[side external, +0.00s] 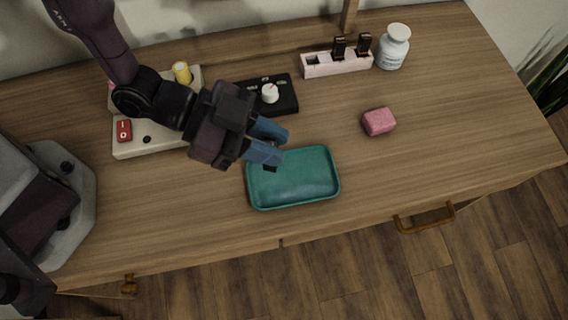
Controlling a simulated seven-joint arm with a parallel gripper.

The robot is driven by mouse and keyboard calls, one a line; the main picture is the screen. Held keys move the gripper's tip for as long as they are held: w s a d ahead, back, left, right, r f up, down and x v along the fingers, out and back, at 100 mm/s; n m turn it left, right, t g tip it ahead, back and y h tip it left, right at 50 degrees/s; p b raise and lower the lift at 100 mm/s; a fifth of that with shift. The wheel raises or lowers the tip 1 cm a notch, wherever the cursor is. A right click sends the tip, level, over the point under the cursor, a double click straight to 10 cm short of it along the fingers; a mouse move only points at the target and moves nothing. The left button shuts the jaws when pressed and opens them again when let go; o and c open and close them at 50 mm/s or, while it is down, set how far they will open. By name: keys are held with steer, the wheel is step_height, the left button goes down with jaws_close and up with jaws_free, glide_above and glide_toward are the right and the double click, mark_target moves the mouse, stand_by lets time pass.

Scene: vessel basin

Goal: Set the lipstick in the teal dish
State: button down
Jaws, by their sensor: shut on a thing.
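The teal dish (318,180) lies on the desk, a shallow rectangular tray with nothing visible lying in it. My gripper (274,143) is over the dish's upper left edge, with its blue fingers pointing right. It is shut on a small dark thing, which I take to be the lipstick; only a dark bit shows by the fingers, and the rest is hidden. Its height above the dish is hard to tell.
A pink holder (320,67) with two black upright pieces stands at the back, beside a white bottle (393,46). A pink block (379,121) lies right of the dish. A black box with a white knob (285,92) and a beige switch panel (128,148) are behind and left.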

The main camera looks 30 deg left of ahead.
steer(key=shift+f, duration=3.3)
steer(key=shift+f, duration=0.15)
steer(key=c, duration=1)
jaws_free()
